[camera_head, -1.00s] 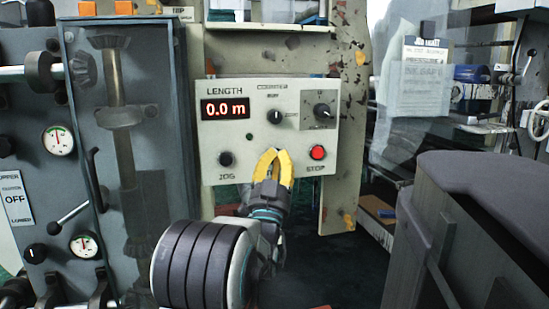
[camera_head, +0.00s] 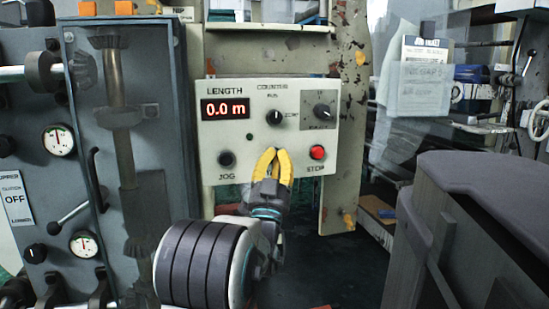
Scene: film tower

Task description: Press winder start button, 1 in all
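A cream control panel (camera_head: 215,135) faces me near the middle of the view. It carries a LENGTH display (camera_head: 226,109) reading 0.0 m, a black JOG button (camera_head: 226,159) at lower left and a red STOP button (camera_head: 317,153) at lower right. A black counter knob (camera_head: 274,118) sits at upper middle, with another dial (camera_head: 322,111) to its right. My gripper (camera_head: 273,153) has yellow fingers with tips close together, in front of the panel's lower middle between JOG and STOP. It hides that part of the panel. No start button shows; whether the tips touch the panel is unclear.
A grey machine with gauges (camera_head: 60,141) and a lever stands at left. A dark grey bulky object (camera_head: 480,200) fills the lower right. A notice sheet (camera_head: 423,62) hangs behind clear film at upper right. The dark floor (camera_head: 345,265) below the panel shows as open.

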